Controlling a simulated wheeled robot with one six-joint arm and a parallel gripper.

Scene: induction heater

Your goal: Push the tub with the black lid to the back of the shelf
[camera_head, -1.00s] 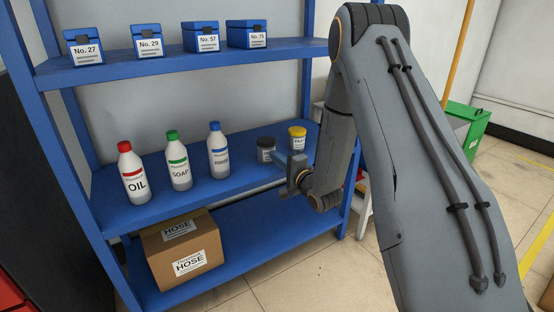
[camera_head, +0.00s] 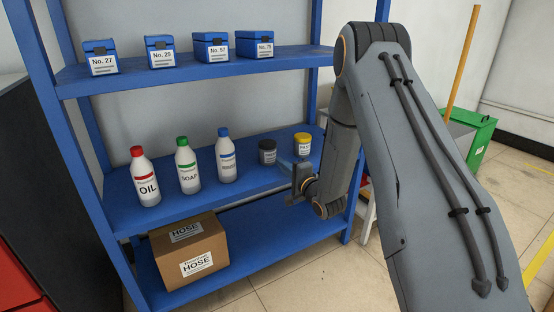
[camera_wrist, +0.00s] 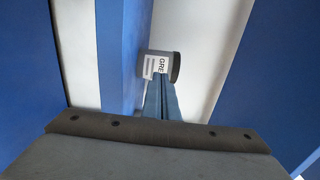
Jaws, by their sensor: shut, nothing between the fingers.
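The tub with the black lid (camera_head: 267,152) stands upright on the middle blue shelf (camera_head: 245,186), right of the blue-capped bottle. In the wrist view the tub (camera_wrist: 157,67) shows a white label reading "GRE" and its dark lid at the right. My gripper (camera_head: 281,163) is shut and empty, just in front and to the right of the tub. Its blue fingers (camera_wrist: 159,80) point at the tub and overlap its lower edge in the wrist view. I cannot tell whether the fingertips touch it.
A yellow-lidded tub (camera_head: 303,145) stands close on the right. Blue-capped (camera_head: 226,158), green-capped (camera_head: 187,168) and red-capped (camera_head: 145,180) bottles stand to the left. The upper shelf (camera_head: 210,71) holds several blue boxes. A hose carton (camera_head: 190,255) sits below.

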